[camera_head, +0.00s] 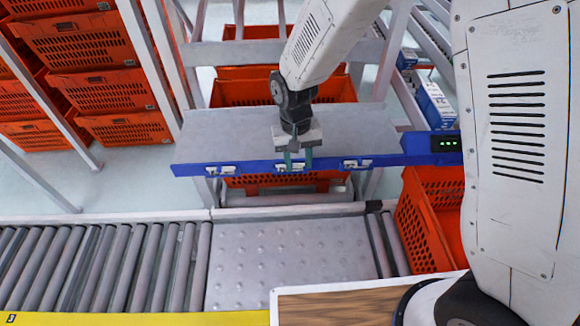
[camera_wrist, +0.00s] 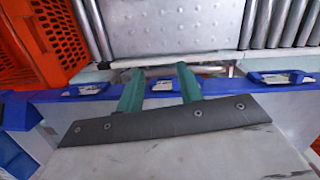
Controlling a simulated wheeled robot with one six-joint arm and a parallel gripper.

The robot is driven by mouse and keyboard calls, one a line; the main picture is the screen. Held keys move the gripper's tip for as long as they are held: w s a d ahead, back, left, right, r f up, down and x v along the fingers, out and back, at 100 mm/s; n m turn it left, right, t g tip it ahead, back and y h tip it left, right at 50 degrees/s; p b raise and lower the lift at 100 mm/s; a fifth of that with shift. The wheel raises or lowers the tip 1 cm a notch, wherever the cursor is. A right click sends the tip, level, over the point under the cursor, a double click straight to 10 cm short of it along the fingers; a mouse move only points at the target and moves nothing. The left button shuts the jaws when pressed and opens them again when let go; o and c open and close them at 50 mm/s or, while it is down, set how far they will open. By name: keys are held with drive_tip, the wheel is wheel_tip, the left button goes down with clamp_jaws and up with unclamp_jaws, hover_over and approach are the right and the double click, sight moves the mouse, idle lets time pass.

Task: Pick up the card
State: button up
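A blue rail (camera_head: 255,169) along the front edge of a grey shelf carries small white-and-grey card-like pieces in blue holders: one at the left (camera_head: 222,170), one in the middle (camera_head: 290,167) and one at the right (camera_head: 357,164). Which of these is the card I cannot tell. My gripper (camera_head: 298,162) points down at the rail by the middle piece. In the wrist view its two green fingers (camera_wrist: 160,70) are apart, with the middle piece (camera_wrist: 163,86) showing between them. Nothing is visibly held. Whether the fingers touch the rail is unclear.
The grey shelf (camera_head: 375,122) lies behind the rail. Orange totes stand stacked at the left (camera_head: 105,90), below the shelf (camera_head: 280,181) and at the right (camera_head: 425,220). A roller conveyor (camera_head: 110,265) and a studded metal plate (camera_head: 285,255) lie in front.

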sight(295, 167)
drive_tip(key=w, duration=0.1)
drive_tip(key=w+a, duration=0.1)
drive_tip(key=w+t, duration=0.1)
drive_tip(key=shift+a+m+y, duration=0.25)
drive_tip(key=shift+m+y, duration=0.05)
drive_tip(key=shift+w+a, duration=0.1)
drive_tip(key=shift+w, duration=0.15)
drive_tip(key=shift+m, duration=0.3)
wheel_tip(295, 167, down, 8)
drive_tip(key=shift+r, duration=0.15)
clamp_jaws()
